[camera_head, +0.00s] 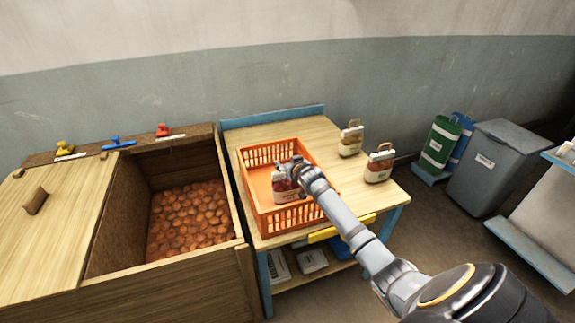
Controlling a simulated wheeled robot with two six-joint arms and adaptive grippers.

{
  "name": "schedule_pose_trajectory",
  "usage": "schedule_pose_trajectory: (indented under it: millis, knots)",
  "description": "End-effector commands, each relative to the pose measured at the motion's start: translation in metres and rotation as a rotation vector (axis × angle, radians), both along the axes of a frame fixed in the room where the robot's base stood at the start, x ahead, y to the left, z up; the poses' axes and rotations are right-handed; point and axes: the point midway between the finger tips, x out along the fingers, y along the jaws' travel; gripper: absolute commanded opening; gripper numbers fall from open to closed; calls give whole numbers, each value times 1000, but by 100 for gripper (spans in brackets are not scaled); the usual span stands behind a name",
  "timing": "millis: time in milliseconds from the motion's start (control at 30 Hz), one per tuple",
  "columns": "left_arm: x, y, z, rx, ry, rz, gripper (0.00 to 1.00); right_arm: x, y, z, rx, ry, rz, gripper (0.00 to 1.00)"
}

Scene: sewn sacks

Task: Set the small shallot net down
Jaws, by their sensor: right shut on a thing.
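A small shallot net (284,190) with a pale label band and reddish contents is at the orange crate (287,220), inside its walls. My right gripper (293,170) is shut on the net near its top. The gripper and wrist hide part of the net, and I cannot tell whether its bottom touches the crate floor. My left gripper is not in view.
The crate stands on a wooden table (310,130). A wooden bin (190,270) of reddish bulbs is at left. A grey bin (487,165) stands right.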

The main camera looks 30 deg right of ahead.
Motion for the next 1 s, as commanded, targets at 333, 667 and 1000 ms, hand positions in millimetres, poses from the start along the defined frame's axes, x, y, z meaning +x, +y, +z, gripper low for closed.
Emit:
schedule_pose_trajectory:
  millis: [333,667,1000]
  knots:
    - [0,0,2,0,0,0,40,1,0,-8,-2,-7,2,0]
    - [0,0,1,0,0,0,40,0,0,-12,0,-2,1,83]
    - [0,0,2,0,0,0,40,-1,0,-8,-1,-3,1,83]
